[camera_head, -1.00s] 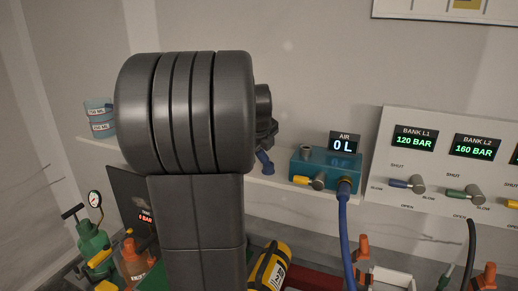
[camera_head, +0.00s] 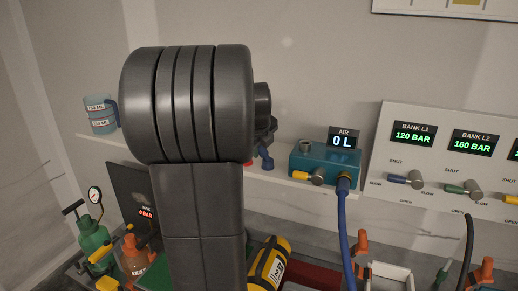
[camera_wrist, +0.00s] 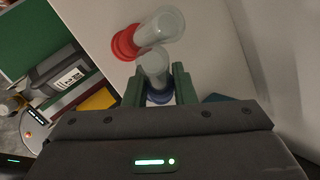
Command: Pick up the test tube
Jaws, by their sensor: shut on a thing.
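In the wrist view, my gripper (camera_wrist: 158,88) has its two green fingers on either side of a clear, whitish test tube (camera_wrist: 153,62) with a blue base (camera_wrist: 158,97). The gripper is shut on this tube. A second clear tube (camera_wrist: 165,24) with a red base (camera_wrist: 125,42) stands close beside it, outside the fingers. In the head view, my dark arm hides most of the gripper; a blue base (camera_head: 266,162) shows just below it at the shelf. The clear part of the tube is hard to see there.
A teal air box (camera_head: 310,160) with a blue hose stands on the shelf to the right. The bank panel (camera_head: 440,175) is further right. A yellow cylinder (camera_head: 268,265) and several orange fittings lie in front below.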

